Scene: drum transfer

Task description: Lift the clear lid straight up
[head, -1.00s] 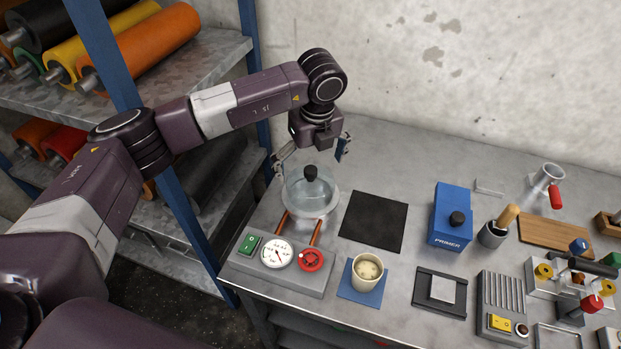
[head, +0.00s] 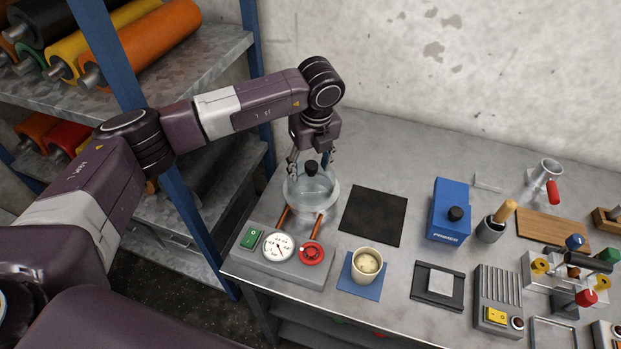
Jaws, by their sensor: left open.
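The gripper is open; whether a finger touches the knob I cannot tell. My right gripper is not in view.
A black mat (head: 373,215) lies flat right of the lid. A cream cup (head: 367,265) stands on a blue square in front. A blue PRIMER box (head: 449,210) stands further right. The wall is behind, and a shelf of rollers (head: 160,38) is at left.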

